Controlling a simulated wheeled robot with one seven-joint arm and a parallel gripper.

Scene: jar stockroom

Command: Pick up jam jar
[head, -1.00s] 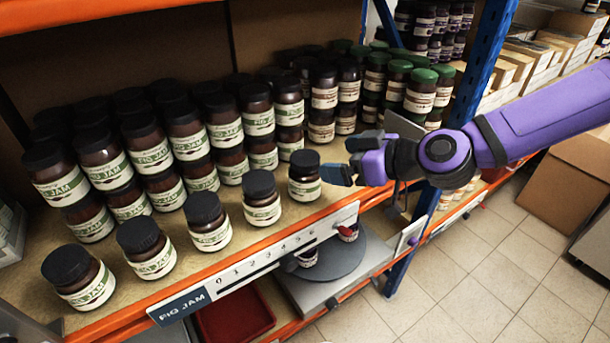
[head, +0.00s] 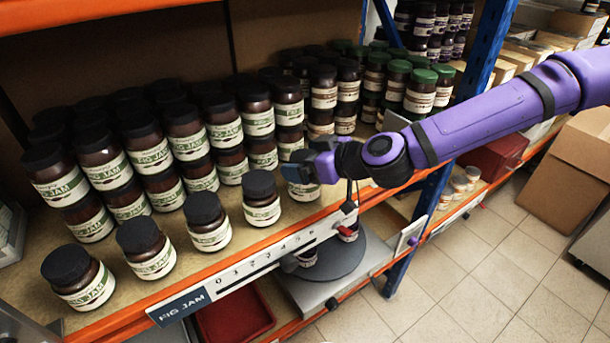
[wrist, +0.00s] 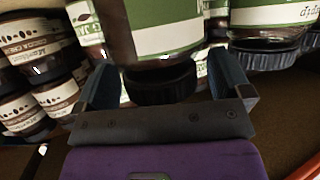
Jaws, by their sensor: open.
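Several fig jam jars with black lids and green-and-white labels stand in a front row on the shelf. The rightmost front jam jar (head: 303,189) is partly hidden behind my gripper (head: 300,166) in the head view. In the wrist view this jar (wrist: 165,38) shows upside down, its black lid between the two blue fingers of my gripper (wrist: 165,90). The fingers stand apart on either side of the lid. I cannot tell whether they touch it. The jar appears to stand on the shelf.
Stacked jam jars (head: 151,150) fill the shelf behind the front row. The neighbouring front jar (head: 262,200) is close on the left. An orange shelf edge (head: 130,324) with a label rail (head: 262,262) runs along the front. A blue upright (head: 486,45) stands at the right.

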